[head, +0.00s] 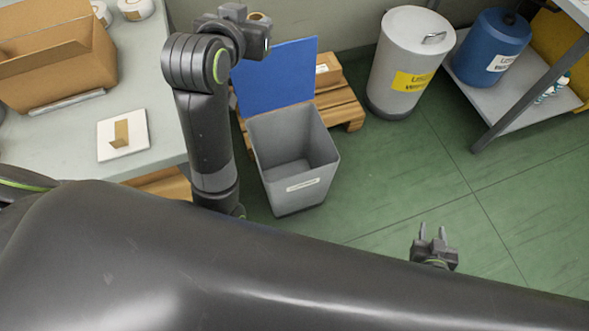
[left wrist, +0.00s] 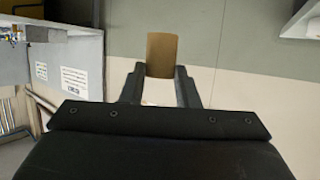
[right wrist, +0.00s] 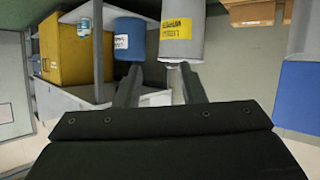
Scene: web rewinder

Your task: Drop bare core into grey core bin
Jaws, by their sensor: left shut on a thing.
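The bare core (left wrist: 162,55) is a short brown cardboard tube. My left gripper (left wrist: 158,75) is shut on it, with a finger on each side. In the head view only a small part of the core (head: 259,17) shows behind my left gripper (head: 252,28), which is high and beyond the bin. The grey core bin (head: 283,190) stands upright on the floor, open at the top, with a white label on its front. Its visible inside is empty. My right gripper (head: 432,240) is open and empty over the floor at right; its fingers also show apart in the right wrist view (right wrist: 160,85).
A blue panel (head: 275,75) stands upright behind the bin, near a wooden pallet (head: 342,105). A grey lidded drum (head: 408,65) and a blue container (head: 490,50) are to the right. A table (head: 80,140) with a cardboard box (head: 45,55) is at left. Green floor is clear at right.

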